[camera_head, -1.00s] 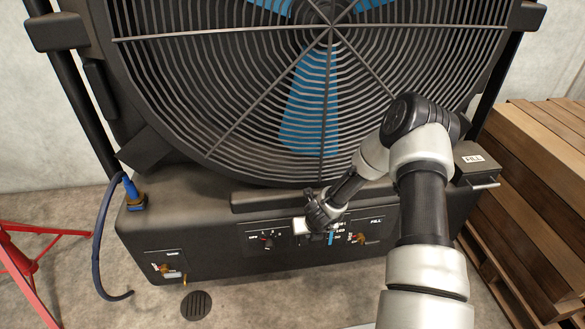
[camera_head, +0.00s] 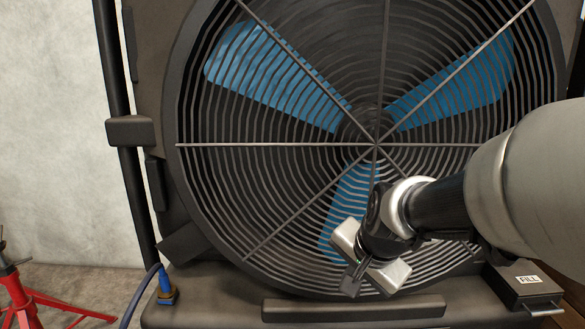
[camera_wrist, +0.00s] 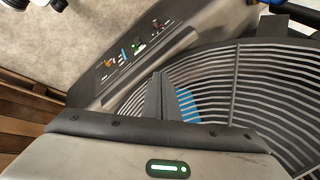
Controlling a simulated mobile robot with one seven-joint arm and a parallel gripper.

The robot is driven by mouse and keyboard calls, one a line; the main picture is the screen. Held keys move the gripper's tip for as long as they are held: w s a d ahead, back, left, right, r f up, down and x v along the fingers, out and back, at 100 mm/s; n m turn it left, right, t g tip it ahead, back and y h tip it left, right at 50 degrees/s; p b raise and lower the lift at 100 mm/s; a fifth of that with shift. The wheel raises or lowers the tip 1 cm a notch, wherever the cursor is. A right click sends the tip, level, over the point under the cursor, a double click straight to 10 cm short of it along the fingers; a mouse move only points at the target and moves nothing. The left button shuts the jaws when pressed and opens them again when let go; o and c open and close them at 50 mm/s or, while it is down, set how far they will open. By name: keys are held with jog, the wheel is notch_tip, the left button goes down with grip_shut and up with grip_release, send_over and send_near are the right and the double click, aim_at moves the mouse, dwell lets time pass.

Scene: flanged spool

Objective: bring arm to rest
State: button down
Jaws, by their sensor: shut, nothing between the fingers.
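My gripper (camera_head: 352,284) is in front of the lower part of a large round fan grille (camera_head: 180,145) and points downward. Its fingers are shut with nothing between them. In the wrist view the closed dark fingers (camera_wrist: 166,96) lie across the grille. My arm comes in from the right side of the head view, bent at the wrist. Whether the gripper touches the grille cannot be told; no held object shows.
A dark base (camera_head: 225,305) runs below the grille, with a box marked FILL (camera_head: 524,283) at right. A control panel (camera_wrist: 130,55) with knobs shows in the wrist view. A blue hose connector (camera_head: 165,287) and a red stand (camera_head: 25,300) are at left.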

jog(key=s+d+r+n, duration=0.1)
jog(key=s+r+n, duration=0.15)
jog(key=s, duration=0.35)
jog(key=s+d+r+n+h, duration=0.1)
jog(key=s+r+n, duration=0.1)
jog(key=s+n, duration=0.25)
jog(key=s+d+r+n, duration=0.1)
jog(key=s+r+n, duration=0.1)
jog(key=s, duration=0.4)
notch_tip(320, 180, up, 22)
jog(key=p, duration=2.2)
jog(key=shift+f, duration=0.15)
